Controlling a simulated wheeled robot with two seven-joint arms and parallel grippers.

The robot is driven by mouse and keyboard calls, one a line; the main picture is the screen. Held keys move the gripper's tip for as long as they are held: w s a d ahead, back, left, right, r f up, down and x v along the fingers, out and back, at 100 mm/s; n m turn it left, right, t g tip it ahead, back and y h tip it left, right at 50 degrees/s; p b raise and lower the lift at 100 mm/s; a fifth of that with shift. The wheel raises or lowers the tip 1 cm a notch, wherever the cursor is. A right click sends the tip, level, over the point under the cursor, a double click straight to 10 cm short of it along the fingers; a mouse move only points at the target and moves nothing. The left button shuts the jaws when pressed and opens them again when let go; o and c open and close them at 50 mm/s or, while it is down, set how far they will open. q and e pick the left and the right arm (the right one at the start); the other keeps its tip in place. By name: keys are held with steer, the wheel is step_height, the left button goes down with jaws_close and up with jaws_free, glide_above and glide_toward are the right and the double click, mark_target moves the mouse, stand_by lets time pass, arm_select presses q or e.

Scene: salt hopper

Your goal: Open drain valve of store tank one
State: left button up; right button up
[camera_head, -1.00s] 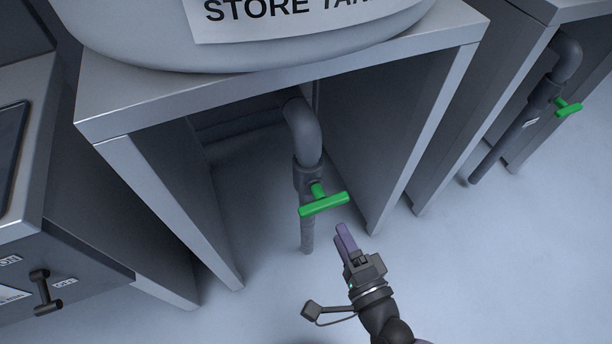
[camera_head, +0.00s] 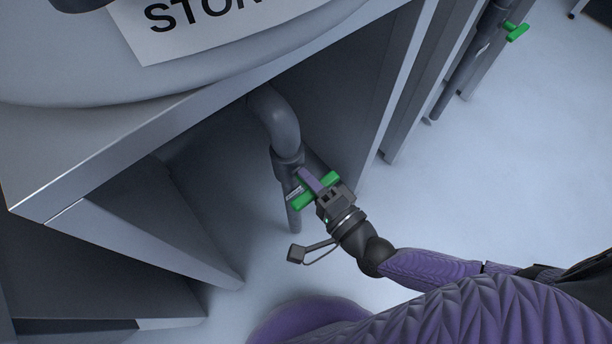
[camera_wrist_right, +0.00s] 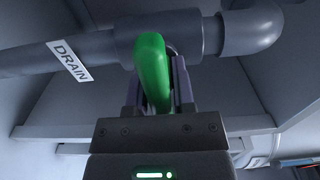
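The green drain valve handle (camera_head: 328,180) sits on the grey drain pipe (camera_head: 277,122) under the tank marked "STO…". My right gripper (camera_head: 307,184) is at the handle, with its fingers reaching over the middle of the bar. In the right wrist view the handle (camera_wrist_right: 153,70) stands between the two fingers (camera_wrist_right: 160,92), which are apart, with a gap at the right side. Whether a finger touches the handle I cannot tell. A "DRAIN" label (camera_wrist_right: 70,60) is on the pipe left of the valve. My left gripper is not in view.
The grey stand (camera_head: 130,135) has side panels on both sides of the pipe. A second pipe with a green handle (camera_head: 516,32) is at the upper right. The pale floor (camera_head: 480,170) to the right is clear.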

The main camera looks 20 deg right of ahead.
jaws_close()
arm_select(q)
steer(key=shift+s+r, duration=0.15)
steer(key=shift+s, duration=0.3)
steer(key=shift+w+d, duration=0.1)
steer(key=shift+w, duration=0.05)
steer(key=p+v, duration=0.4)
steer(key=p, duration=0.1)
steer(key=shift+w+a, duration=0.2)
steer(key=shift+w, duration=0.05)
arm_select(e)
steer(key=n, duration=1.7)
steer(key=shift+f+n, duration=0.1)
steer(key=shift+n, duration=0.3)
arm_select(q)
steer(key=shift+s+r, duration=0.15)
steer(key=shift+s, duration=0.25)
